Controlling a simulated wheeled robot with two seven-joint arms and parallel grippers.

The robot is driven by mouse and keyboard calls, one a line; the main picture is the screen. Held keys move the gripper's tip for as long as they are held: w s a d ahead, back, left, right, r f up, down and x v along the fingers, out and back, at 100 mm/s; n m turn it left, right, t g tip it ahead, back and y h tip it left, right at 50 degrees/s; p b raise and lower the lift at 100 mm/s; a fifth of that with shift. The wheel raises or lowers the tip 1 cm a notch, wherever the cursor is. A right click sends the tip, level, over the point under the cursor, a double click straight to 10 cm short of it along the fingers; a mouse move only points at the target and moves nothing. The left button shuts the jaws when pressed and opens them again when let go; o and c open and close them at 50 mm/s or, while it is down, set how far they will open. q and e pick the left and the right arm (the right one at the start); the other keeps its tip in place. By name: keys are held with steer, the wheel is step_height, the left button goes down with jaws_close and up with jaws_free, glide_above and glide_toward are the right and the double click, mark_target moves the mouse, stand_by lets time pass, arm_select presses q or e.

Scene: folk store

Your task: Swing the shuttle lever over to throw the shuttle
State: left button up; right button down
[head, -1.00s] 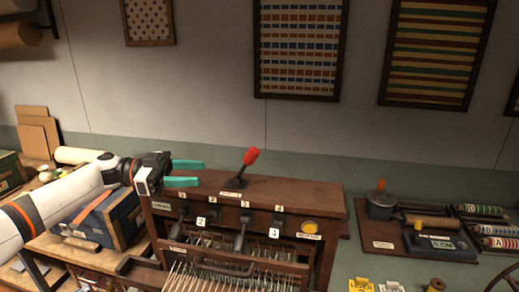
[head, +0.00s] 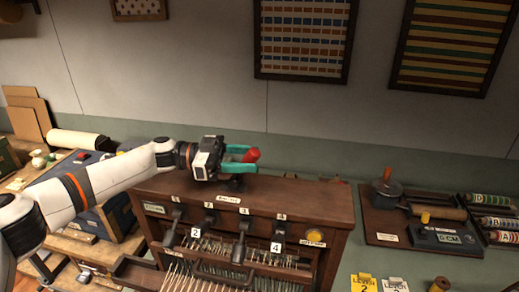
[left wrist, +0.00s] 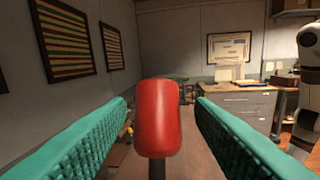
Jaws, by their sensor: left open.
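The shuttle lever has a red knob (head: 251,156) on a dark stem and stands on top of the wooden loom cabinet (head: 310,196). In the head view my left gripper (head: 240,158) is at the lever, its green fingers level with the knob and partly hiding it and the stem. In the left wrist view the red knob (left wrist: 158,118) sits upright between the two green fingers, with a gap on each side. The left gripper is open and I see no finger touching the knob. My right gripper is not in view.
Several small numbered levers and a yellow button (head: 315,234) are on the cabinet's front. To the right lies a wooden board (head: 380,222) with a crank pot. Yellow and white cards (head: 363,284) and a spool lie at the lower right. Framed textiles hang behind.

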arm_select(q)
steer(key=d, duration=0.2)
steer(key=shift+w+d+p, duration=0.1)
steer(key=shift+d+p, duration=0.2)
steer(key=shift+p, duration=0.1)
steer(key=shift+d, duration=0.4)
steer(key=shift+s, duration=0.2)
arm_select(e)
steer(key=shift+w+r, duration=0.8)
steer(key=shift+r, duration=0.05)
